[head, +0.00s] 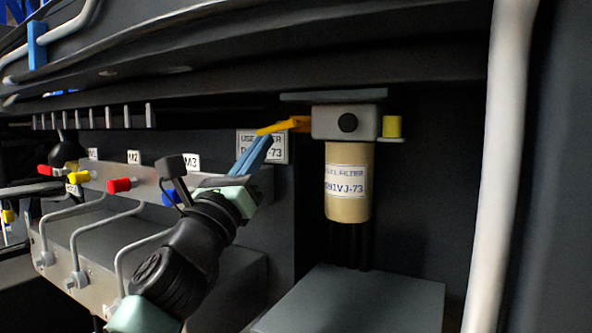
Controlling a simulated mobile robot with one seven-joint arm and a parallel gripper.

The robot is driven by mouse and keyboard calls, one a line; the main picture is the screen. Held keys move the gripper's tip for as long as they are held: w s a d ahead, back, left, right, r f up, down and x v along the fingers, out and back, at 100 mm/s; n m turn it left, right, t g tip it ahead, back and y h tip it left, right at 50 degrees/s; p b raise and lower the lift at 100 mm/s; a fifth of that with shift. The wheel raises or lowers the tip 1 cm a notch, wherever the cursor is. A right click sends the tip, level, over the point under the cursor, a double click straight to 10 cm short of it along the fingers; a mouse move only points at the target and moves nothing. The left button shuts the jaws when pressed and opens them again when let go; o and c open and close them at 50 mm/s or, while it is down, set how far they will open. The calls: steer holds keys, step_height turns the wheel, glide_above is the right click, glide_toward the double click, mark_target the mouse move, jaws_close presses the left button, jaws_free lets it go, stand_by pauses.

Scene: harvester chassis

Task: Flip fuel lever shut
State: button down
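The fuel lever, an orange-yellow handle (286,126), sticks out to the left from the grey filter head (346,122) in the head view. It lies nearly level, with its outer end slightly lower. A tan filter cylinder (347,185) with a white label hangs below the head. My gripper (263,140) has blue fingers and comes up from the lower left. Its fingertips are just below the lever's outer end. Contact is not clear. The fingers look close together from this angle, and the gap between them cannot be judged.
A grey block (350,300) stands below the filter. A white vertical pipe (497,150) is at the right. A yellow fitting (392,127) is on the head's right side. A grey manifold (140,190) with coloured caps and pipes is at left. A dark beam (300,70) runs overhead.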

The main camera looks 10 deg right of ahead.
steer(key=shift+w+a+r+m+g+h+b, duration=0.15)
steer(key=shift+m+g+h, duration=0.1)
steer(key=shift+m+h, duration=0.3)
steer(key=shift+s+d+r+m+g+h+b, duration=0.1)
steer(key=shift+m+g+h+b, duration=0.2)
steer(key=shift+m, duration=0.5)
steer(key=shift+w+a+r+m+g+h+b, duration=0.1)
steer(key=shift+m+g+h, duration=0.15)
steer(key=shift+m+h, duration=0.35)
steer(key=shift+r+m, duration=0.1)
steer(key=shift+m, duration=0.15)
steer(key=d+f+b+v, duration=0.1)
steer(key=b+v, duration=0.3)
steer(key=v, duration=0.9)
steer(key=shift+w+d+f, duration=0.25)
steer(key=shift+w+f, duration=0.15)
steer(key=shift+f, duration=0.15)
